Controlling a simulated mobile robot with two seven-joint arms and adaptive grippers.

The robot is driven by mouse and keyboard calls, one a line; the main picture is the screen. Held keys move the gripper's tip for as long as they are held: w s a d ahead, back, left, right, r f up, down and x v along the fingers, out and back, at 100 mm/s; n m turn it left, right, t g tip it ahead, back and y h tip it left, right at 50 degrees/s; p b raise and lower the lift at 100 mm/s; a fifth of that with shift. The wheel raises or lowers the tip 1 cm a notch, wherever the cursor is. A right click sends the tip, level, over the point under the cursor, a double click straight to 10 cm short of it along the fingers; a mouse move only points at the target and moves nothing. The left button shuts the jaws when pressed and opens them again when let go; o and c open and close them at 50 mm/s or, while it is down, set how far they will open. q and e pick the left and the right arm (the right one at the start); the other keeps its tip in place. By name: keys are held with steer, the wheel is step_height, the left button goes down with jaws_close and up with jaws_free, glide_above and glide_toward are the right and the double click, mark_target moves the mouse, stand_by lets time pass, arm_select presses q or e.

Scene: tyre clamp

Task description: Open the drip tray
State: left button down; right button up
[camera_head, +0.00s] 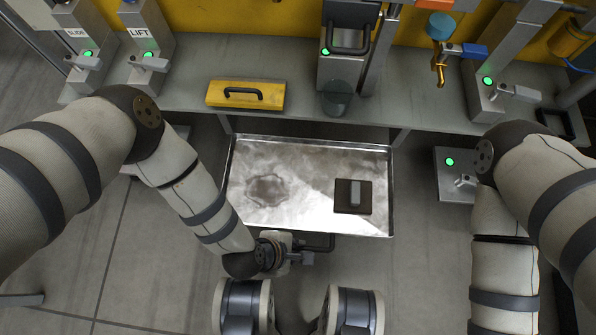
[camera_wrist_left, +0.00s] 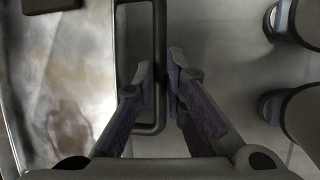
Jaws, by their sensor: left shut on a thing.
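The drip tray (camera_head: 300,210) is a shallow shiny metal tray with a dark stain. It sticks out from under the grey bench, and its back edge is near the bench front. Its dark bar handle (camera_head: 322,243) is at the front edge; it also shows in the left wrist view (camera_wrist_left: 160,25), running between the fingers. My left gripper (camera_head: 305,258) is shut on this handle at the tray's front; its fingers (camera_wrist_left: 161,75) lie on either side of the bar. The gripper of my right arm is outside the head view.
A yellow panel with a black handle (camera_head: 245,95) lies on the bench (camera_head: 290,65). Levers with green lights stand along the bench. A low grey box (camera_head: 455,180) stands right of the tray. Floor is free at left.

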arm_select(q)
steer(key=shift+s, duration=0.25)
steer(key=c, duration=1.7)
jaws_free()
steer(key=shift+o, duration=0.2)
steer(key=shift+w, duration=0.1)
steer(key=v, duration=1.2)
